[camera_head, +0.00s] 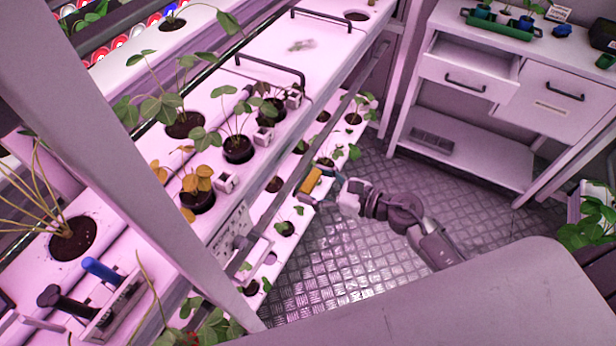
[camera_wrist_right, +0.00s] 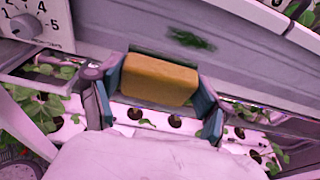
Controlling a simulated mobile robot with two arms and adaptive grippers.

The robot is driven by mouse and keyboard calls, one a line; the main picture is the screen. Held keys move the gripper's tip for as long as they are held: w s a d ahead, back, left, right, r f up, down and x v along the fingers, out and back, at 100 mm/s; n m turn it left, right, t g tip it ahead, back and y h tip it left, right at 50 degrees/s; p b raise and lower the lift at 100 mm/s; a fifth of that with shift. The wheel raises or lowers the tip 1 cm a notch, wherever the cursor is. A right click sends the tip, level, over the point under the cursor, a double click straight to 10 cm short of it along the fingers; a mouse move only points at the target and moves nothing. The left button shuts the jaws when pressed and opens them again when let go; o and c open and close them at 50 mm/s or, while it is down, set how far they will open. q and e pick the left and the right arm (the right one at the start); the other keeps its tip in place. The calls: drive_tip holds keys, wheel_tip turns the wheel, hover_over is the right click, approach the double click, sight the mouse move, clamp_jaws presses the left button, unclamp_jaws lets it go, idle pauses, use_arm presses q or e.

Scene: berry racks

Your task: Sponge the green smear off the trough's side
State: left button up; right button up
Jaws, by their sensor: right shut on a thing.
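A yellow-brown sponge (camera_wrist_right: 160,79) is clamped between the blue-padded fingers of my right gripper (camera_head: 322,177). The sponge also shows in the head view (camera_head: 311,181), beside the rack's front. The green smear (camera_wrist_right: 191,40) is a dark streak on the pale trough side (camera_wrist_right: 250,68) in the right wrist view. It lies just above and right of the sponge, with bare wall showing between them in the picture. Whether the sponge touches the wall, I cannot tell. In the head view, I cannot make out this smear on the trough's side. My left gripper is not in view.
A dial box (camera_wrist_right: 30,22) is on the wall at the wrist view's upper left. Potted plants (camera_head: 238,150) fill the rack, and a lower planted row lies beneath the gripper. A faint greenish patch (camera_head: 301,45) marks the upper surface. Metal floor (camera_head: 370,260) is clear.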

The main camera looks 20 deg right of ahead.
sight(306, 177)
drive_tip(key=shift+w+a+r+p, duration=0.3)
drive_tip(key=shift+w+r+p, duration=0.05)
drive_tip(key=shift+w+p, duration=0.05)
drive_tip(key=shift+w+a+r+p, duration=0.25)
drive_tip(key=shift+w+a+p, duration=0.3)
drive_tip(key=shift+w+a, duration=0.4)
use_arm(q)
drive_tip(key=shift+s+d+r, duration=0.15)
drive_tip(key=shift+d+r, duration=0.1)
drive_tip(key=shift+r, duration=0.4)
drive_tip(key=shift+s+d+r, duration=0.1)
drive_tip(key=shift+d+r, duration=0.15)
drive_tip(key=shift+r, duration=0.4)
use_arm(e)
drive_tip(key=shift+w+a, duration=0.5)
drive_tip(key=shift+a, duration=0.05)
use_arm(q)
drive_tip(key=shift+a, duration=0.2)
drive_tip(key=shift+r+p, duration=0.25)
drive_tip(key=shift+p, duration=0.2)
use_arm(e)
drive_tip(key=shift+w+a+r, duration=0.3)
drive_tip(key=shift+w+a, duration=0.5)
drive_tip(key=shift+a, duration=0.05)
